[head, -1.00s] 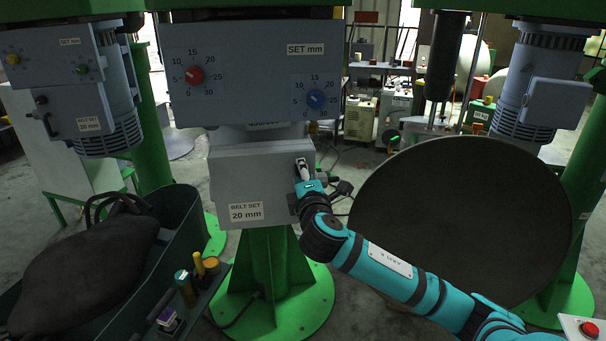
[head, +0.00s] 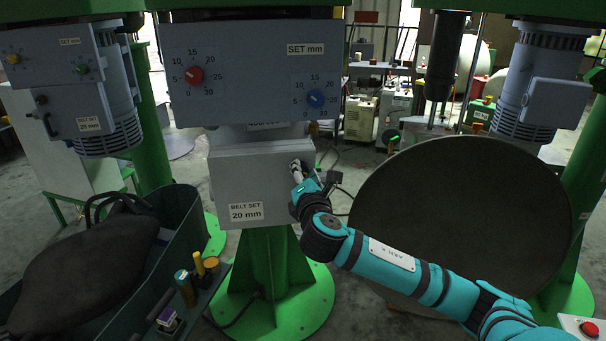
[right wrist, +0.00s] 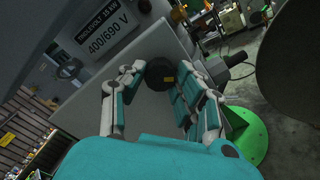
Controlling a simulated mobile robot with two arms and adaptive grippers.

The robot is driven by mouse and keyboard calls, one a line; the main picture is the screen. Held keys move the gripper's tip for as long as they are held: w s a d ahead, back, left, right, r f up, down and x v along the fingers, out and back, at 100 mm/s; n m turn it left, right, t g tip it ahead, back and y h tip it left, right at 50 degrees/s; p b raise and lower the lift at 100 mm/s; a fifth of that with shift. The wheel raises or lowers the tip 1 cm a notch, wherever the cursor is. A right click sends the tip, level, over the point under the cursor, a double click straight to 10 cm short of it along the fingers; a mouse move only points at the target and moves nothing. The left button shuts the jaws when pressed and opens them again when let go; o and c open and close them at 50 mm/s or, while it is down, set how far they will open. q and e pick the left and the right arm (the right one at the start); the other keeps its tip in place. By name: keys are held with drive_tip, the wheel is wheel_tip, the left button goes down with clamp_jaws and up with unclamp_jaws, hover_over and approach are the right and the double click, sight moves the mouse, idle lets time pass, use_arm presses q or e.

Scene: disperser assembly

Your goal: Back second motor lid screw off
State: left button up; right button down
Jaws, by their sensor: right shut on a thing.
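The grey motor lid (head: 232,175), labelled "BELT SET 20 mm", is on the motor at the centre of the head view. In the right wrist view, a round black screw knob (right wrist: 160,74) sits between the fingers of my right gripper (right wrist: 161,80), which is shut on it. In the head view, my right gripper (head: 297,169) is at the upper right of the lid and hides the knob. A second black knob (right wrist: 70,69) shows to the left in the wrist view. I cannot tell whether the gripped screw is still seated. My left gripper is not in view.
A control panel (head: 240,80) with red and blue dials hangs above the lid. A large dark disc (head: 470,220) stands at the right. A green bin (head: 185,215) with a dark sack (head: 90,265) is at the left. A small tool tray (head: 205,295) is at the lower left.

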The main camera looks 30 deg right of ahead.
drive_tip(key=c, duration=1)
unclamp_jaws()
drive_tip(key=shift+o, duration=0.2)
drive_tip(key=shift+s, duration=0.15)
drive_tip(key=v, duration=1.1)
drive_tip(key=shift+s, duration=0.25)
drive_tip(key=shift+a, duration=0.15)
